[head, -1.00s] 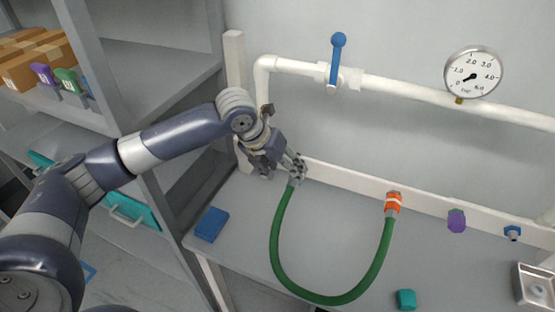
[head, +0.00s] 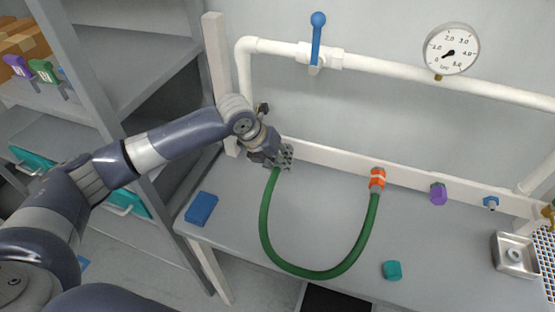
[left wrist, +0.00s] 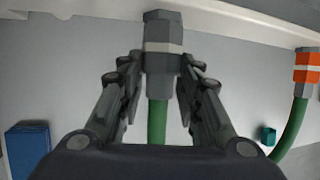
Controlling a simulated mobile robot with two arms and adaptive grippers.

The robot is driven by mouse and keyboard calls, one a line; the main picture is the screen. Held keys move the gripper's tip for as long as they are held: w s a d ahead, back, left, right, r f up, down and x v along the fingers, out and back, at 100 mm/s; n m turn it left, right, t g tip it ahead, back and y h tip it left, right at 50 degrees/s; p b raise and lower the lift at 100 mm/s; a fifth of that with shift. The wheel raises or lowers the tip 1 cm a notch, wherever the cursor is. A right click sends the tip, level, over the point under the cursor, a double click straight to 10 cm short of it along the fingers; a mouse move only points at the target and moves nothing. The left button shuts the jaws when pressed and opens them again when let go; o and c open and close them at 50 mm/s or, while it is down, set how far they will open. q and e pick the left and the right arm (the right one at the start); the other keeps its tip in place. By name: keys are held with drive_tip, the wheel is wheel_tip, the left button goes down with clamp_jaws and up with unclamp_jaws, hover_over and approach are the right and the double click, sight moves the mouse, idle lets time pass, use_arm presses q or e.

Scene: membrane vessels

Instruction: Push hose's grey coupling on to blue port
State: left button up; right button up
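The green hose (head: 265,225) hangs in a U over the grey bench. Its grey coupling (left wrist: 162,60), with a pale band, points up in the left wrist view, its top end at the white rail. My left gripper (head: 281,156) has its fingers on both sides of this coupling, tips against it (left wrist: 162,75). The gripper hides most of the coupling in the head view. The hose's other end has an orange coupling (head: 377,178) at the rail. My right gripper is out of view.
A blue block (head: 201,208), a teal piece (head: 392,270) and a metal tray (head: 510,270) are on the bench. A white pipe with a blue-handled valve (head: 318,40) runs above.

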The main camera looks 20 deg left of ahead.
use_arm(q)
drive_tip(key=o, duration=0.5)
clamp_jaws()
drive_tip(key=shift+s, duration=0.3)
drive_tip(key=shift+s+a+r+p, duration=0.1)
drive_tip(key=shift+s+p, duration=0.55)
drive_tip(key=shift+s, duration=0.1)
drive_tip(key=shift+s+p, duration=0.9)
drive_tip(key=shift+s, duration=0.8)
